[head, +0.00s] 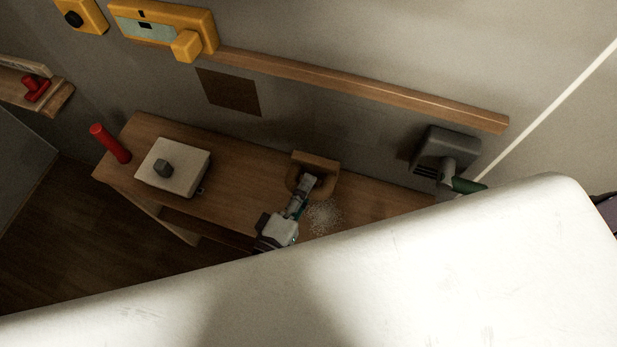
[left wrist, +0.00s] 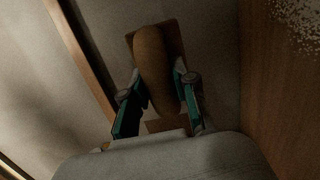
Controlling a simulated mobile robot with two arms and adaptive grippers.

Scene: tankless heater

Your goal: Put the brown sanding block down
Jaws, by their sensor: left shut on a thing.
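The brown sanding block (head: 316,160) shows in the head view over the back part of the wooden bench (head: 235,163), close to the wall. My left gripper (head: 308,183) reaches it from the front and is shut on it. In the left wrist view the block (left wrist: 157,70) sits between the two fingers of my left gripper (left wrist: 160,95), its rounded handle facing the camera. I cannot tell whether the block touches the bench top. My right gripper is not in view.
Pale dust (head: 323,217) lies right of my gripper. A grey tool with a green handle (head: 447,155) is at the right. A wooden rail (head: 360,86) runs along the wall.

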